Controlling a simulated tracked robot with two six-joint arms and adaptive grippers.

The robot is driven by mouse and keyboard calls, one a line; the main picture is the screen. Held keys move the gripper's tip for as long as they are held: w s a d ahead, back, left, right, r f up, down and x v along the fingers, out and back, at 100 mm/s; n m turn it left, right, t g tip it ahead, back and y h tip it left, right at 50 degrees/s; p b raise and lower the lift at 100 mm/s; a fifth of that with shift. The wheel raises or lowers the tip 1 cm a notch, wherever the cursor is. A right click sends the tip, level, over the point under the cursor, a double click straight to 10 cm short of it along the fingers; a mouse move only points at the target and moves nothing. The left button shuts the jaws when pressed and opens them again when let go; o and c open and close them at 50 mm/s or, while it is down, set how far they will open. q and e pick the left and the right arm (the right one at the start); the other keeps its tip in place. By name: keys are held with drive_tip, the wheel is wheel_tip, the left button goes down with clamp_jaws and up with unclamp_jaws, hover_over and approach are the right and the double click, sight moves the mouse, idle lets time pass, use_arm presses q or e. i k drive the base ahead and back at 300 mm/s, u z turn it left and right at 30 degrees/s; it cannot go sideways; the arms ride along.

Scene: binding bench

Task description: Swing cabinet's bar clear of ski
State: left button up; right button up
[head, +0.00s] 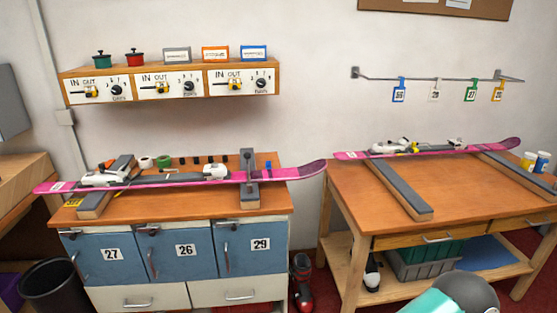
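A pink ski (300,173) with a white binding lies across the blue-doored cabinet (186,229) on the left. It rests across two wooden supports with grey tops. At the right support, a grey upright bar (247,160) rises behind and beside the ski. I cannot tell whether the bar crosses over the ski or touches it. A second pink ski (485,146) lies on the wooden table at right. Neither of my grippers shows. Only a rounded teal and grey part, likely of my arm, enters at the bottom right.
The wooden table (345,192) has two grey-topped supports and a shelf below. A wall shelf (170,98) with dials hangs above the cabinet. Ski boots (302,280) stand between cabinet and table. A black bin (52,287) stands at left. Tags hang from a wall rail at right.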

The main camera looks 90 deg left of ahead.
sight(247, 155)
drive_tip(key=k, duration=0.8)
drive_tip(key=z, duration=1.9)
drive_tip(key=i, duration=0.1)
drive_tip(key=u, duration=3.5)
drive_tip(key=i, duration=0.25)
drive_tip(key=u, duration=0.55)
drive_tip(key=i, duration=0.8)
drive_tip(key=z, duration=0.2)
drive_tip(key=k, duration=0.9)
drive_tip(key=u, duration=0.2)
drive_tip(key=i, duration=0.9)
drive_tip(key=z, duration=0.1)
